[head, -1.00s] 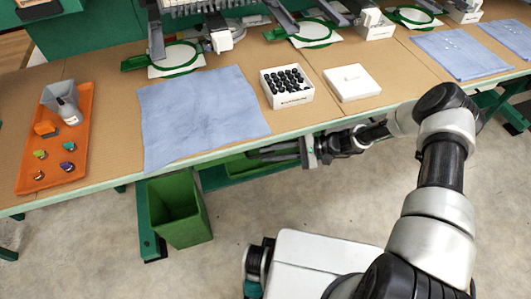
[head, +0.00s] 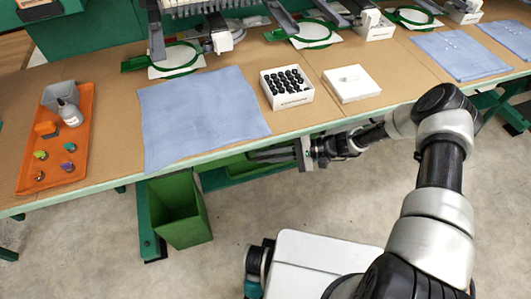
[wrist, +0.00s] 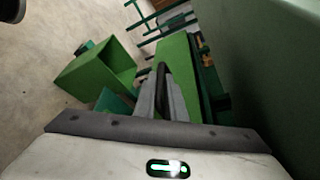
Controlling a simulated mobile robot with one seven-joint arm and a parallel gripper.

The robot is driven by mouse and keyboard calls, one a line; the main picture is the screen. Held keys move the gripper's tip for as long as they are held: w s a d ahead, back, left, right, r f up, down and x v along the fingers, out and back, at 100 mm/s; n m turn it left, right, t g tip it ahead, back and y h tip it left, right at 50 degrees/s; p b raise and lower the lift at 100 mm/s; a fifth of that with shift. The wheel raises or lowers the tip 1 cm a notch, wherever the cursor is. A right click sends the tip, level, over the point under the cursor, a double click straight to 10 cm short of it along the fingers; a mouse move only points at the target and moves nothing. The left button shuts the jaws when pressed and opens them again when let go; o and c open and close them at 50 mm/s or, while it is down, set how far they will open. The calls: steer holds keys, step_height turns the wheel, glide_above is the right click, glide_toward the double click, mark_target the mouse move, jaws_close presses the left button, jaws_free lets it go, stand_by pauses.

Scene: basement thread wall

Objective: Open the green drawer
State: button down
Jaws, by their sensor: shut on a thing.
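The green drawer (head: 232,166) is under the worktable's front edge in the head view, mostly hidden by the tabletop and my gripper. In the wrist view its green face (wrist: 180,62) stands just beyond my fingers. My gripper (head: 252,155) reaches in below the table edge at the drawer. In the wrist view my gripper (wrist: 160,95) has its grey fingers close together around a narrow dark piece at the drawer's front, seemingly its handle. The grip itself is partly hidden, and I cannot tell how far the drawer stands out.
A green bin (head: 178,210) stands on the floor left of the drawer, also in the wrist view (wrist: 98,72). On the table (head: 110,120) are an orange tray (head: 78,150), blue cloth (head: 200,115), a box of black spools (head: 287,96) and a white box (head: 352,85).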

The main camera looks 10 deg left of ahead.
steer(key=s+d+p, duration=0.2)
steer(key=s+d, duration=0.5)
steer(key=s, duration=0.4)
steer(key=s+d+p, duration=0.3)
steer(key=s+d, duration=0.4)
steer(key=s, duration=0.5)
steer(key=shift+d+f, duration=0.1)
steer(key=shift+f, duration=0.05)
steer(key=c, duration=2.1)
jaws_free()
steer(key=v, duration=1.7)
steer(key=shift+d, duration=0.2)
steer(key=shift+s, duration=0.15)
